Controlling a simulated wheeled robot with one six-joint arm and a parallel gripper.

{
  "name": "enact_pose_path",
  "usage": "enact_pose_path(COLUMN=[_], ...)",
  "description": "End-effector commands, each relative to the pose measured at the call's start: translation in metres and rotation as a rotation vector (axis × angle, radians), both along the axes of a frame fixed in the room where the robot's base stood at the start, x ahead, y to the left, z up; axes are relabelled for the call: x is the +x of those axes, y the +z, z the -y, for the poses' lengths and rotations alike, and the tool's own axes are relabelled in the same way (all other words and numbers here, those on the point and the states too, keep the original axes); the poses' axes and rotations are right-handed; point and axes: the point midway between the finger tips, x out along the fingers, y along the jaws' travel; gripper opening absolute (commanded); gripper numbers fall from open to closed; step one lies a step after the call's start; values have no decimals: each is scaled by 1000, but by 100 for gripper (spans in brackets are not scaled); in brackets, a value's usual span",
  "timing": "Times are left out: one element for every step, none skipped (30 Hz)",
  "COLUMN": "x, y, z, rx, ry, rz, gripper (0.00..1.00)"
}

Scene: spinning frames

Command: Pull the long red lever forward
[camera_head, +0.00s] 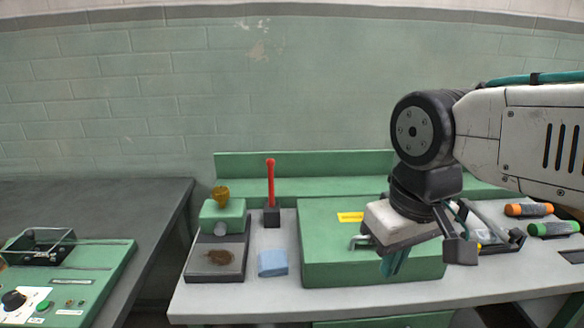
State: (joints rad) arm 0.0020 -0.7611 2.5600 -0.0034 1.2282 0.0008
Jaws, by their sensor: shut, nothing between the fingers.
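The long red lever (270,183) stands upright on a small dark base (271,217) toward the back of the light grey bench. My gripper (393,264) hangs at the end of my arm, to the right of the lever and nearer to me, over the green box. It points downward and is shut with nothing in it. It is well apart from the lever. My arm and gripper cover part of the box and the bench behind them.
The large green box (320,250) with a yellow label fills the bench middle. Left of the lever is a green block (222,214) with a brown knob. A blue cloth (272,263) lies in front of the lever. Orange (528,209) and green (553,229) cylinders lie at right.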

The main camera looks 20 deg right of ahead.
Motion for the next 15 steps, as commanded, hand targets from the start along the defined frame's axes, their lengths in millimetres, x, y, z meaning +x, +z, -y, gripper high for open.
enact_pose_path(x=[0,0,0,0,0,0,0,0,0,1,2,4,6,9,15], y=[0,0,0,0,0,0,0,0,0,0,-1,-1,-2,-3,-4], z=[0,0,0,0,0,0,0,0,0,-1,-2,-4,-6,-8,-13], rx=[0,0,0,0,0,0,0,0,2,6,14,32,51,76,121], ry=[0,0,0,0,0,0,0,0,0,0,-2,-5,-8,-15,-24], rz=[0,0,0,0,0,0,0,0,-1,-4,-10,-21,-33,-47,-71], gripper=[0,0,0,0,0,0,0,0,0,0,0,0,0,0,0])
